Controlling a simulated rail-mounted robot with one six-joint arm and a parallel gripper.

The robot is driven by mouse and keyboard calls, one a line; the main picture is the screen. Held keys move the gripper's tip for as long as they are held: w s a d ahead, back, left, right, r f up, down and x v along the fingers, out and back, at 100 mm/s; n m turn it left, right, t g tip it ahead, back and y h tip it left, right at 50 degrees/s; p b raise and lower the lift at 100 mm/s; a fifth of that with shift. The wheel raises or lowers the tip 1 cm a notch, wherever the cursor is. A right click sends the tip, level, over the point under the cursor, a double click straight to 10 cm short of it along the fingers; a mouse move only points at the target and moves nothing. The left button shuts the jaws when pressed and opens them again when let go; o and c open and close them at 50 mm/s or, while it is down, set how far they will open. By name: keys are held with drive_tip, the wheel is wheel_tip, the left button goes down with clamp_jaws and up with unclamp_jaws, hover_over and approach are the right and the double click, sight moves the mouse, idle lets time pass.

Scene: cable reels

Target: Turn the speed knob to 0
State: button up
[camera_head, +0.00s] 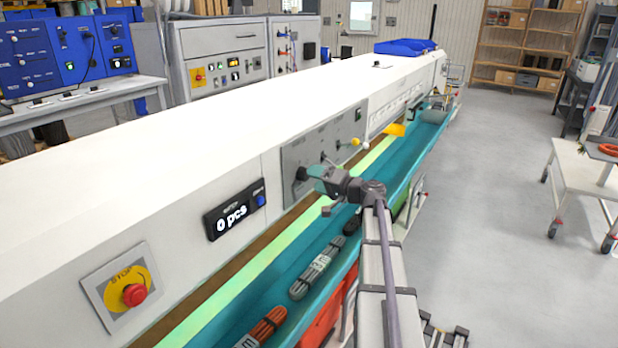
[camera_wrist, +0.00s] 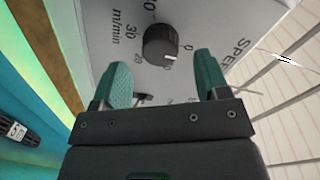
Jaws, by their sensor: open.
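The speed knob (camera_wrist: 160,44) is round and black on a grey panel (camera_wrist: 100,22) with printed marks and the words SPEED and m/min. In the wrist view its white pointer mark faces lower right, apparently between the 0 and the mark below it. My gripper (camera_wrist: 163,72) has two teal fingers, open and empty. The knob lies ahead, roughly centred across the gap, with no finger visibly touching it. In the head view my gripper (camera_head: 320,182) is close in front of the grey panel (camera_head: 328,147), where a dark knob (camera_head: 301,173) shows beside it.
A display reading 0 pcs (camera_head: 235,211) and a red stop button (camera_head: 134,295) sit on the white machine front, left of the panel. A teal trough (camera_head: 275,310) holding cable bundles (camera_head: 317,268) runs below. Open grey floor (camera_head: 490,230) lies to the right.

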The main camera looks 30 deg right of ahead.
drive_tip(key=v, duration=0.7)
drive_tip(key=shift+s, duration=0.1)
drive_tip(key=s+a+f+n+g+h+p, duration=0.25)
drive_tip(key=s+a+f+g, duration=0.45)
drive_tip(key=a+f+g, duration=0.45)
drive_tip(key=s+a+r+n+g+h+p, duration=0.1)
drive_tip(key=s+a, duration=0.3)
drive_tip(key=a, duration=0.7)
drive_tip(key=s+a+r+n+g+h+p, duration=0.1)
drive_tip(key=s+a+n+g+h+p, duration=0.2)
drive_tip(key=a, duration=0.8)
drive_tip(key=shift+s+a+r+n+h+p, duration=0.3)
drive_tip(key=shift+s+a+n+h+p, duration=0.1)
drive_tip(key=shift+s+n+p, duration=0.3)
